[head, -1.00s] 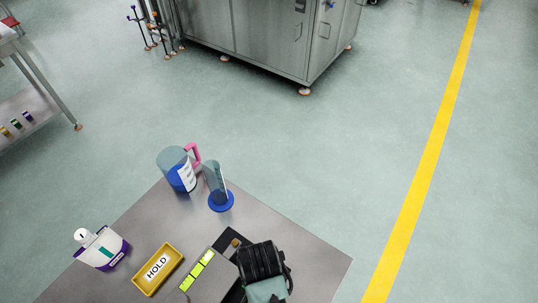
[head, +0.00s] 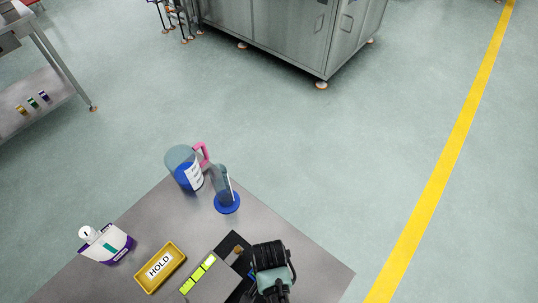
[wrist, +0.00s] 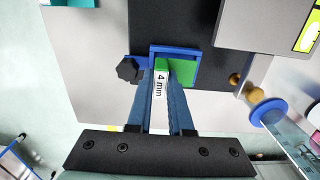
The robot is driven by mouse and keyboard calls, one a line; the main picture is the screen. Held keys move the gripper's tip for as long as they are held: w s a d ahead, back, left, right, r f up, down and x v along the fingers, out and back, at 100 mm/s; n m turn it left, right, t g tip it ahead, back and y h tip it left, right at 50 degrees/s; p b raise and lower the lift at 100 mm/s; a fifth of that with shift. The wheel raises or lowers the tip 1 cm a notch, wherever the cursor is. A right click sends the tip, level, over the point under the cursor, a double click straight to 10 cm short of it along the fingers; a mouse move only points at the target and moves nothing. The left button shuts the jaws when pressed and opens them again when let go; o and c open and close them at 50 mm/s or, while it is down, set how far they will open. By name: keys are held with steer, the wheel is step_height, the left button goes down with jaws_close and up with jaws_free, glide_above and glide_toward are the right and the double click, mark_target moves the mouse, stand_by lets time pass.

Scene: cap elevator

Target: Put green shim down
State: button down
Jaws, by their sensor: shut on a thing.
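The green shim (wrist: 161,67), with a white "4 mm" label, is between the blue fingers of my gripper (wrist: 165,90) in the wrist view. My gripper is shut on it. The shim's far end is at a blue-edged bracket (wrist: 157,49) around a flat green area (wrist: 185,74) on a dark plate. I cannot tell whether the shim touches that surface. In the head view my wrist is over the table's front right part; the fingers and shim are not clear there.
On the table (head: 310,268) are a yellow HOLD tray (head: 178,249), a box with yellow-green labels (head: 198,274), a white and purple container (head: 108,243), a blue jug (head: 185,168) and a cylinder with a blue base (head: 227,203). A black knob (wrist: 128,70) is left of the fingers.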

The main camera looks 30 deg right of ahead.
steer(key=shift+f, duration=0.95)
steer(key=shift+f, duration=0.1)
steer(key=shift+f, duration=0.15)
steer(key=c, duration=1.1)
jaws_free()
step_height(320, 180, up, 12)
steer(key=shift+r, duration=0.25)
